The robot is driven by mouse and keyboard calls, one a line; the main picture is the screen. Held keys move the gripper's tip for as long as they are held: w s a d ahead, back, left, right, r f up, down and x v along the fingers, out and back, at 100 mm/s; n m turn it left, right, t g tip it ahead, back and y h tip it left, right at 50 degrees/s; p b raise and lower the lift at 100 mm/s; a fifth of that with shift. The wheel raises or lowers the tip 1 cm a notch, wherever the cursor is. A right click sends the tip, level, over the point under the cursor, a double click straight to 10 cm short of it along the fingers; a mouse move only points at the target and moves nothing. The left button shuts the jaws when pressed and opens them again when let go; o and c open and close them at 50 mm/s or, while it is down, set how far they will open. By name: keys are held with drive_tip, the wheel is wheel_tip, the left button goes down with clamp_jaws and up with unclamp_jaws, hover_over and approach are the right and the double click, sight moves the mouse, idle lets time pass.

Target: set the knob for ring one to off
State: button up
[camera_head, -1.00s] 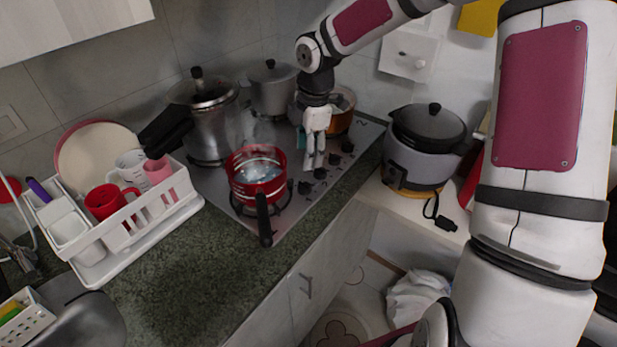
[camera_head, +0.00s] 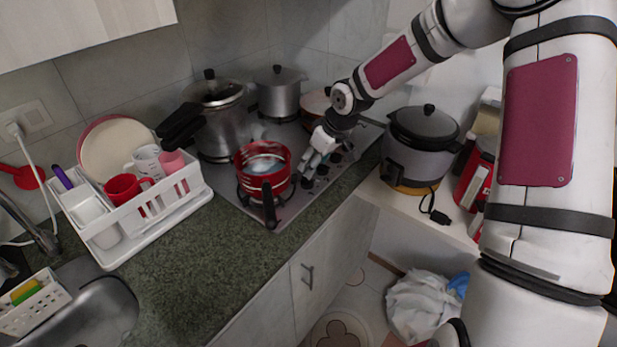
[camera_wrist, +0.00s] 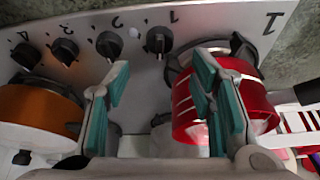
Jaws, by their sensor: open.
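The knob for ring one (camera_wrist: 158,40) is the rightmost of a row of dark knobs in the wrist view, beside a printed 1. My gripper (camera_wrist: 162,76) is open and empty. Its teal-padded fingers are spread to either side of this knob's line, with the tips short of it in the picture; I see no contact. In the head view my gripper (camera_head: 307,170) is tilted over the front of the stove, by the knobs. The front knob (camera_head: 307,182) shows just below the fingers. Its exact pointer angle is too small to tell.
A red pot (camera_head: 263,170) stands on the front ring close to my fingers; in the wrist view the red pot (camera_wrist: 222,100) is beside the right finger. An orange-brown pot (camera_wrist: 40,108) is at left. Other knobs (camera_wrist: 109,45) line the edge. A rice cooker (camera_head: 421,150) stands right.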

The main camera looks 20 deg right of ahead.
sight(307, 181)
drive_tip(key=x, duration=0.7)
drive_tip(key=shift+w+a+f, duration=0.1)
drive_tip(key=shift+f, duration=0.2)
drive_tip(key=c, duration=1.1)
